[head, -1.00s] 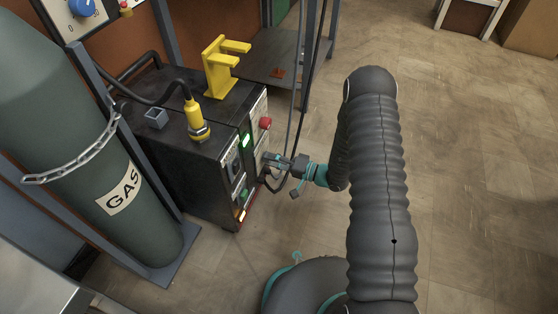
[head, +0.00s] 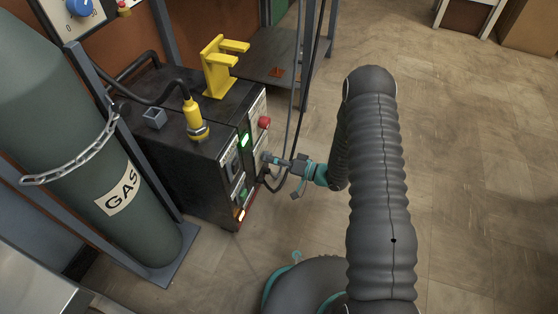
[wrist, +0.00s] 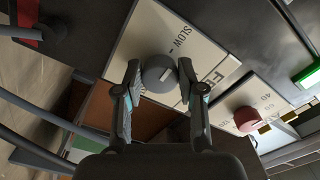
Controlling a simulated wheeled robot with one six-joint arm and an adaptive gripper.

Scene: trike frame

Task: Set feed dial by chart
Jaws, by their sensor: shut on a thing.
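The grey feed dial (wrist: 159,74) is a round knob with a short white mark on its face. It sits on a pale plate (wrist: 150,35) lettered "SLOW" and, partly hidden, "FE". My gripper (wrist: 160,72) has one finger on each side of the dial and is shut on it. The white mark slants up to the right in the wrist view. In the head view my gripper (head: 276,160) is at the front of the black machine (head: 190,170), and the dial is hard to make out there. No chart can be clearly read.
A red knob (wrist: 246,118) on a plate with numbers such as 40 and 60 is close to the right finger. A lit green lamp (wrist: 309,75) is farther right. Cables (head: 296,80) hang near my gripper. A gas cylinder (head: 95,160) stands left; floor at right is clear.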

